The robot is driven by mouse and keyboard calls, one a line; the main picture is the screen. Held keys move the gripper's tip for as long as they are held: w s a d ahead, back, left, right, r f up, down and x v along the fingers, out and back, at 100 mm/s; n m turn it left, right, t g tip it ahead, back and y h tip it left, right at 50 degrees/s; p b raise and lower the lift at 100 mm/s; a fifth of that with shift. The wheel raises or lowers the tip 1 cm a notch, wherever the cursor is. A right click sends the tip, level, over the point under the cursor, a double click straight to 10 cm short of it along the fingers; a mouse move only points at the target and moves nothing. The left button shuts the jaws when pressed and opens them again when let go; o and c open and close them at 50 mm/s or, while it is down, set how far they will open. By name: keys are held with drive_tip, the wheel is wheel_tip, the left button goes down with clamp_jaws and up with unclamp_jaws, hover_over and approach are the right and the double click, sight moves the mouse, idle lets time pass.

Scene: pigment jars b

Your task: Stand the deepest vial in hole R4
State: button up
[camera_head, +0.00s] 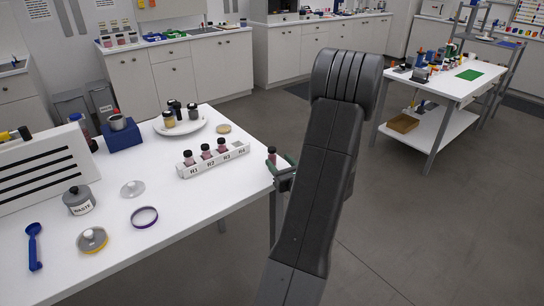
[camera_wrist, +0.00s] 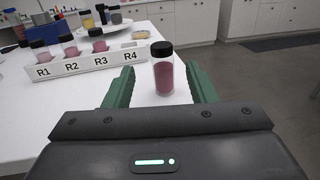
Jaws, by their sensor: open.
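A dark-capped vial with deep rose-red contents (camera_head: 271,155) is at the table's right edge. In the wrist view this vial (camera_wrist: 163,78) is upright between the two green fingers of my gripper (camera_wrist: 160,82), with a gap on each side. My gripper also shows in the head view (camera_head: 283,172), open and partly hidden by my arm. The white rack (camera_head: 212,165) is to its left, labelled R1 to R4. Dark-capped vials with pinkish contents stand at R1 (camera_head: 189,159), R2 (camera_head: 206,152) and R3 (camera_head: 221,146). No vial stands at R4 (camera_wrist: 132,58).
A white plate (camera_head: 180,128) with several jars stands behind the rack, beside a tan disc (camera_head: 223,129). A blue block (camera_head: 122,136) holds a metal cup.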

sight(274, 156)
drive_tip(key=shift+f+p+x, duration=0.15)
drive_tip(key=shift+p+x, duration=0.3)
drive_tip(key=shift+x, duration=1.2)
drive_tip(key=shift+f+p+x, duration=0.2)
drive_tip(key=shift+p+x, duration=0.25)
drive_tip(key=shift+x, duration=1.15)
drive_tip(key=shift+d, duration=0.2)
drive_tip(key=c, duration=1)
drive_tip(key=shift+w, duration=0.1)
